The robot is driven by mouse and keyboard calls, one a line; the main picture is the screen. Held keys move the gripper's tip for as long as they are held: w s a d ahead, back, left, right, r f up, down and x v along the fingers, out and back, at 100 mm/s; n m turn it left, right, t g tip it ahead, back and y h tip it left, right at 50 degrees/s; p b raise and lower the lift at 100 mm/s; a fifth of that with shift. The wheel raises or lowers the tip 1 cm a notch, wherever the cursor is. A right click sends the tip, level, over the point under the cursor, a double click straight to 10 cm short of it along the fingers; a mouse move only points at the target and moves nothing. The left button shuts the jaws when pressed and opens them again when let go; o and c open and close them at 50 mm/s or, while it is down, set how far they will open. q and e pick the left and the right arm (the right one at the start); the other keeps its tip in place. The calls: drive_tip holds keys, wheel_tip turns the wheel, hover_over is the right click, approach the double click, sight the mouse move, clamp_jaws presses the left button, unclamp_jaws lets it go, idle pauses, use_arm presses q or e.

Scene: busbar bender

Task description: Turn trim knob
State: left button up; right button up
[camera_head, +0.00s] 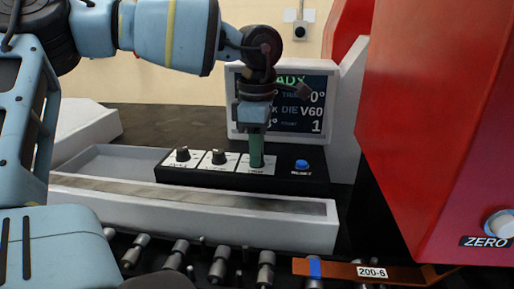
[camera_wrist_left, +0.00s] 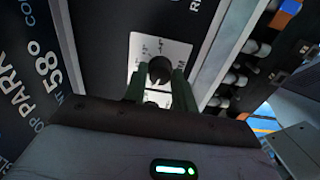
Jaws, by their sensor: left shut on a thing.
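The control box (camera_head: 310,187) has a row of black knobs on white plates; the left knob (camera_head: 183,154) and middle knob (camera_head: 219,157) are uncovered. My left gripper (camera_head: 257,160) points down at the right-hand plate, its green fingers hiding the knob there. In the left wrist view that round black knob (camera_wrist_left: 160,68) sits between the two green fingers, which are shut on it. The plate labels are too small to read. The screen (camera_head: 306,105) behind shows a trim line with 0°, partly covered by my gripper. My right gripper is not in view.
A blue button (camera_head: 301,165) sits just right of the gripper. A large red machine body (camera_head: 430,110) with a ZERO button (camera_head: 499,223) fills the right side. A light tray (camera_head: 200,222) and an orange bar marked 200-6 (camera_head: 340,269) lie in front.

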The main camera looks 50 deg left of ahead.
use_arm(q)
drive_tip(key=shift+c, duration=0.2)
drive_tip(key=m+b, duration=0.1)
drive_tip(key=m, duration=0.6)
drive_tip(key=shift+m, duration=0.3)
drive_tip(key=m, duration=0.4)
drive_tip(key=shift+m, duration=1.9)
drive_tip(key=o, duration=1)
